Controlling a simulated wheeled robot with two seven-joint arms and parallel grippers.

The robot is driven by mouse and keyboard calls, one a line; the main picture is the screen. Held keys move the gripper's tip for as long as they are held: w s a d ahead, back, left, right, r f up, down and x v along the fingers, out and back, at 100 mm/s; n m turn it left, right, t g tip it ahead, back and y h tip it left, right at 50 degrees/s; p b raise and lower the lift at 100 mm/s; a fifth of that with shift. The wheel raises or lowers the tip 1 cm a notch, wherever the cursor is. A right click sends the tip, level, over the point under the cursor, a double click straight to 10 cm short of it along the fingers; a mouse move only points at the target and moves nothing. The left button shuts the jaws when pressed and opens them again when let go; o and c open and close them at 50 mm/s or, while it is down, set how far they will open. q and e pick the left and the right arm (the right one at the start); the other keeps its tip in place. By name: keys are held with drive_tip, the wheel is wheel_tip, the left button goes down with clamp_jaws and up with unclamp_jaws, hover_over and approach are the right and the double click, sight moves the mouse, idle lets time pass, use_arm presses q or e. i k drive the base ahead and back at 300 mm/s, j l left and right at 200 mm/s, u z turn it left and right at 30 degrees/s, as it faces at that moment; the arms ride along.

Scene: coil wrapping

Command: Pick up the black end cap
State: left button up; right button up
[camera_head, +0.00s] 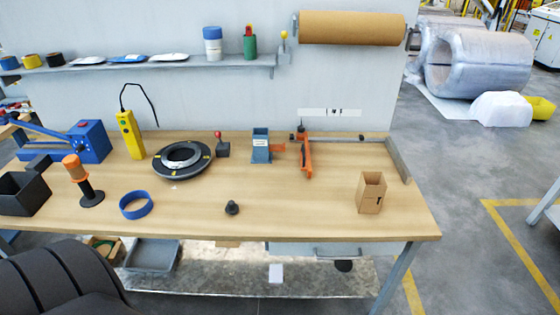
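The black end cap (232,208) is a small dark piece with a knob-like top. It sits alone on the wooden workbench (300,215), near the middle of the front edge. Bare wood surrounds it. Neither of my grippers shows in the head view.
Left of the cap lie a blue ring (135,205) and an orange-handled tool (76,168). Behind it are a black round disc (182,159), a blue holder (261,146) and an orange clamp (305,157). A cardboard box (371,192) stands right. Bench between cap and box is clear.

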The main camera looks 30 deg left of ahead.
sight(232, 208)
drive_tip(key=u, duration=1.4)
